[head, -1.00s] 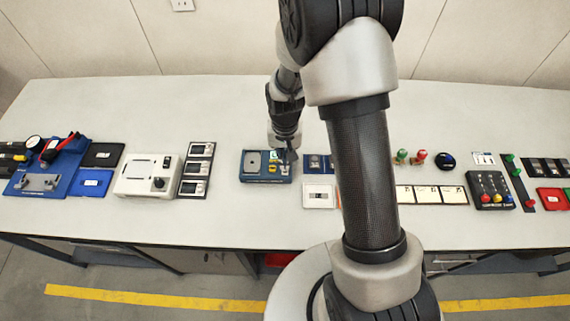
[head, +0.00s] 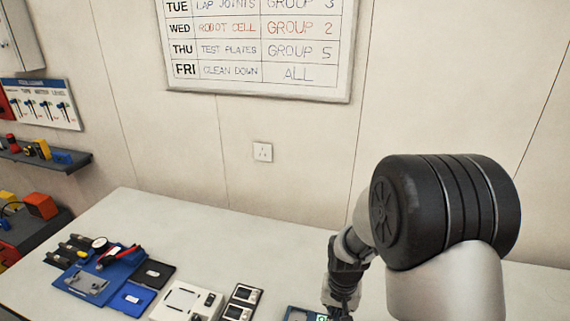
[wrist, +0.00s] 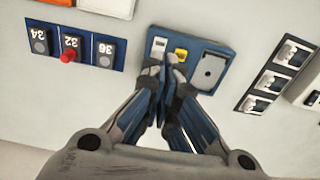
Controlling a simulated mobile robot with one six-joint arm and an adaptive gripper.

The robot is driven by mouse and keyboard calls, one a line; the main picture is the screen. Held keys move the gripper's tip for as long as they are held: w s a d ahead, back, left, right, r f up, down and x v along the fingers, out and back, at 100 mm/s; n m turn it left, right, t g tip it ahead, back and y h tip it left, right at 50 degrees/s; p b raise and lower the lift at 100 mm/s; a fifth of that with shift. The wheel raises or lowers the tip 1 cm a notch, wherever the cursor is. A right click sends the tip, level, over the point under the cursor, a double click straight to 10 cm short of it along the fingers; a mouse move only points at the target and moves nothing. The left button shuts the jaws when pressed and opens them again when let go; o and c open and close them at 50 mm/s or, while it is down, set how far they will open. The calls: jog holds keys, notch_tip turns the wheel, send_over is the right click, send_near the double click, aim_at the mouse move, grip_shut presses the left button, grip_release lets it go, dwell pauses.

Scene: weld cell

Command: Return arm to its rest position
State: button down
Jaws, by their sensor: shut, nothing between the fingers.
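My gripper (wrist: 170,60) points down in the wrist view, with its fingertips together and nothing between them. The tips overlap a blue panel (wrist: 226,50) that carries a grey plate, a yellow piece and a small display. I cannot tell whether they touch it. In the head view my arm is at the lower right, and the wrist comes down over the blue panel (head: 299,313) at the bottom edge. The fingertips are not clear there.
The bench (head: 225,235) has a blue tray (head: 130,298), a white box (head: 186,300) and a strip of small displays (head: 242,300). A blue numbered strip (wrist: 88,37) with a red peg lies left of the panel in the wrist view. A whiteboard (head: 262,90) hangs behind.

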jog(key=s+r+n+t+b, duration=0.1)
jog(key=s+r+b, duration=0.1)
jog(key=s+r, duration=0.35)
jog(key=s+r+n+t+b, duration=0.1)
jog(key=s+r, duration=0.1)
jog(key=r, duration=0.7)
jog(key=s+r+n+t+b, duration=0.1)
jog(key=s+r+t+b, duration=0.1)
jog(key=s, duration=1.2)
notch_tip(320, 180, up, 2)
jog(key=shift+r+b, duration=0.1)
jog(key=shift+b, duration=0.55)
jog(key=shift+w, duration=0.1)
